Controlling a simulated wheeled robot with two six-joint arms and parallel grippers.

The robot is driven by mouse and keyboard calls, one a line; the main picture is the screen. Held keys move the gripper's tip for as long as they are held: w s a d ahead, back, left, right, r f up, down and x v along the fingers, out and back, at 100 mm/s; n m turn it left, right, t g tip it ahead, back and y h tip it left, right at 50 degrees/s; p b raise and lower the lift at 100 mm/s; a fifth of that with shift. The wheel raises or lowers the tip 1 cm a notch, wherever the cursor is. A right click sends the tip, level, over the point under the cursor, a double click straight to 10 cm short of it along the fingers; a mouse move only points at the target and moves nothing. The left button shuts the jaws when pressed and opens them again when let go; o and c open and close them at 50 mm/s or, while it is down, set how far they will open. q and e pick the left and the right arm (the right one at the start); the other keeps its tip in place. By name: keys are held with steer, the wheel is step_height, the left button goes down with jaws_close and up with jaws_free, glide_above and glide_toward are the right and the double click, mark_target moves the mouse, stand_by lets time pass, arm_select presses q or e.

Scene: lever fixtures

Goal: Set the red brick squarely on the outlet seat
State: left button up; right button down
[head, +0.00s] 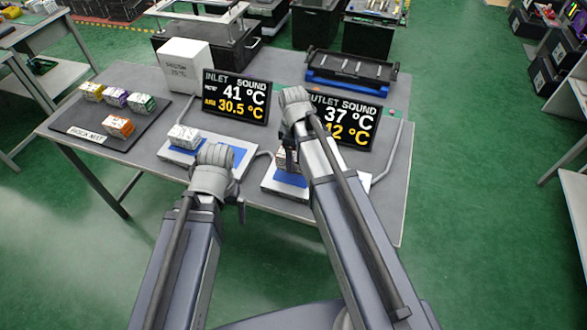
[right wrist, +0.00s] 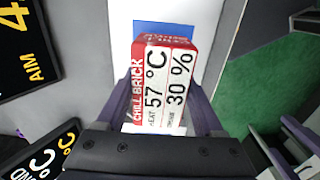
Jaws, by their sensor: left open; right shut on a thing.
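The red brick (right wrist: 165,80), marked CHILL BRICK with 57 °C and 30 %, is between the fingers of my right gripper (right wrist: 163,98), which is shut on it. The outlet seat (right wrist: 205,14), white with a blue pad, lies beyond and under the brick. In the head view the outlet seat (head: 270,185) is partly covered by my right arm, and only a bit of brick shows beside it. I cannot tell whether the brick touches the pad. My left gripper (head: 213,158) is over the near side of the inlet seat (head: 242,152), open; its fingers are mostly hidden.
A white brick (head: 184,137) sits on the inlet seat's left part. The brick mat (head: 75,125) holds several bricks, including an orange one (head: 117,126). The inlet display (head: 236,97) and outlet display (head: 345,118) stand behind the seats. A black and blue tray (head: 350,72) lies at the back.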

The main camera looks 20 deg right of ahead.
steer(key=shift+f+b, duration=1.95)
steer(key=shift+r, duration=0.15)
jaws_free()
step_height(320, 180, up, 12)
steer(key=p, duration=1.2)
